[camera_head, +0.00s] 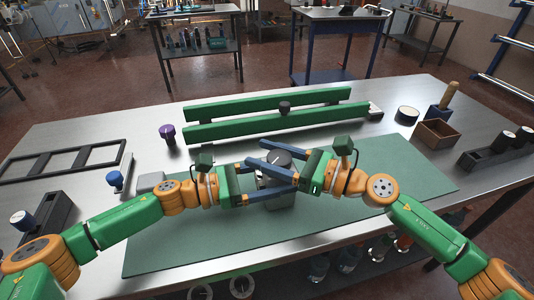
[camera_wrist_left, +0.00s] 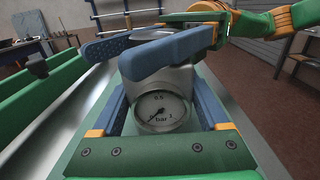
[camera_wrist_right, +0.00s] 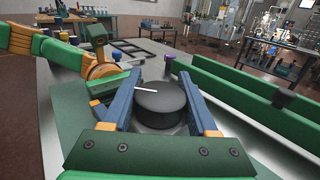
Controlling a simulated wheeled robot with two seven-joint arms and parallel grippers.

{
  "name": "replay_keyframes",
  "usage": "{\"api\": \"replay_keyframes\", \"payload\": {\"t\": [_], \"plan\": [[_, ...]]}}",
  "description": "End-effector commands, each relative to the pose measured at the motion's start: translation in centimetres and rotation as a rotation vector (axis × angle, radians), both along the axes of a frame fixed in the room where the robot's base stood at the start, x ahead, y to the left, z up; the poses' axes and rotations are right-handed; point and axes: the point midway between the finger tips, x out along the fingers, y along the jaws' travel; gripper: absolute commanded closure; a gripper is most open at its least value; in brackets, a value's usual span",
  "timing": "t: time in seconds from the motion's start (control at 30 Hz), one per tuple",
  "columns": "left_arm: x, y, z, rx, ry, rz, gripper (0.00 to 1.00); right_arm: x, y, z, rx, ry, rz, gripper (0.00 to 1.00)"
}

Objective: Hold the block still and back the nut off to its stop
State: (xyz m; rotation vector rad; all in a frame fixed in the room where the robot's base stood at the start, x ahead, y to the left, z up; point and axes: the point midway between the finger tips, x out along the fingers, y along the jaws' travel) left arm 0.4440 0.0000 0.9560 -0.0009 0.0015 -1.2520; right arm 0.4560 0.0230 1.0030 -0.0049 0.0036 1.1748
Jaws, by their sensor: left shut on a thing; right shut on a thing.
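The block (camera_head: 278,199) is a grey body on the green mat, mostly covered by my grippers in the head view. In the left wrist view the block (camera_wrist_left: 165,78) is pale metal with a round dial gauge (camera_wrist_left: 160,112) on its face. The nut appears to be the dark round cap (camera_wrist_right: 160,104) with a white line on top; it also shows in the head view (camera_head: 281,157). My left gripper (camera_head: 268,180) is shut on the block, one finger on each side. My right gripper (camera_head: 268,153) is above it, shut on the nut, fingers at its sides.
Green rails (camera_head: 235,128) with a dark knob run behind the mat (camera_head: 400,187). A wooden box (camera_head: 436,134) and dark rack (camera_head: 487,157) are right. The mat's right part is clear.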

Motion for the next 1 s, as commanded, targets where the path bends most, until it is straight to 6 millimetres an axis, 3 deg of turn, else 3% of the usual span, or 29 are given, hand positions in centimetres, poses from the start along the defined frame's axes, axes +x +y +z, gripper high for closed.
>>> {"api": "replay_keyframes", "payload": {"t": [0.6,1.0], "plan": [[-0.1,-0.1,0.0,0.000,-0.002,-0.006,0.99,-0.9,0.1,0.0,0.004,0.003,0.381,0.97],[-0.2,-0.1,0.0,-0.002,-0.002,-0.007,0.99,-1.3,0.1,-0.1,0.005,0.004,0.471,0.97]]}}
